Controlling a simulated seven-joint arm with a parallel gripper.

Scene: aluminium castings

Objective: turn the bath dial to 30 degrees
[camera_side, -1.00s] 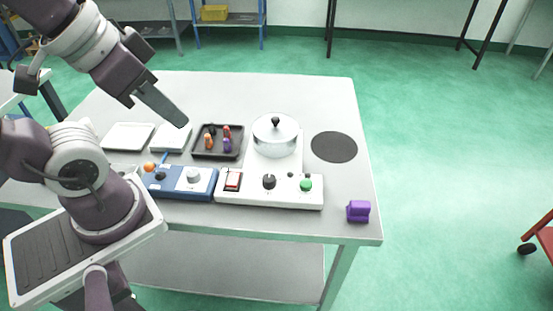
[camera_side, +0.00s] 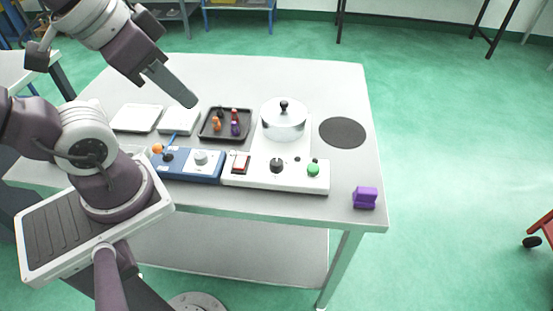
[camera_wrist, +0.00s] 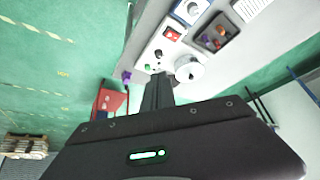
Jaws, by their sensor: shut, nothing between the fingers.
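A white control unit (camera_side: 240,182) at the table front carries a black dial (camera_side: 277,166), a red switch (camera_side: 240,163) and a green button (camera_side: 313,169). A lidded metal pot (camera_side: 283,122) stands behind the black dial. A blue unit (camera_side: 205,172) to its left has a pale grey dial (camera_side: 201,158). I cannot tell from labels which dial is the bath dial. The black dial also shows in the wrist view (camera_wrist: 158,54); its pointer angle is too small to read. My gripper (camera_side: 190,98) is shut and empty, raised above the table, apart from both dials.
A dark tray (camera_side: 205,134) holds several small coloured pieces. Two white plates (camera_side: 136,118) lie left of it. An orange-balled lever (camera_side: 157,149) stands on the blue unit. A black disc (camera_side: 343,132) lies right of the pot, and a purple block (camera_side: 365,197) near the right front corner.

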